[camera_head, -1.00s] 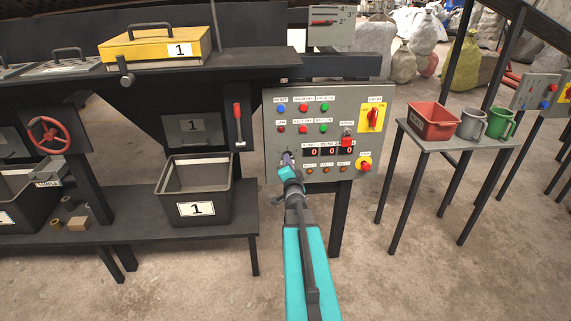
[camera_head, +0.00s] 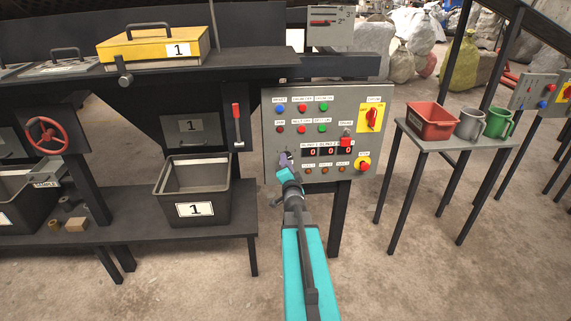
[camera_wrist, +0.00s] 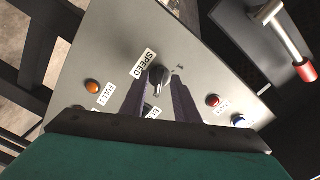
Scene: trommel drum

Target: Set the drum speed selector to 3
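The drum speed selector (camera_wrist: 158,80) is a dark round knob beside a white SPEED label (camera_wrist: 144,64) on the grey control panel. In the wrist view my gripper (camera_wrist: 159,84) has its two dark fingers apart, with the tips on either side of the knob. I cannot tell whether they touch it. In the head view my gripper (camera_head: 285,160) is at the panel's lower left and hides the selector. The selector's scale is too small to read. The control panel (camera_head: 270,108) carries buttons, lamps and red displays showing 0.
A red-handled lever (camera_head: 237,120) is left of the panel; it also shows at the upper right of the wrist view (camera_wrist: 290,45). A yellow switch (camera_head: 371,116) and a red emergency knob (camera_head: 363,164) sit on the panel's right. A small table (camera_head: 440,143) stands further right.

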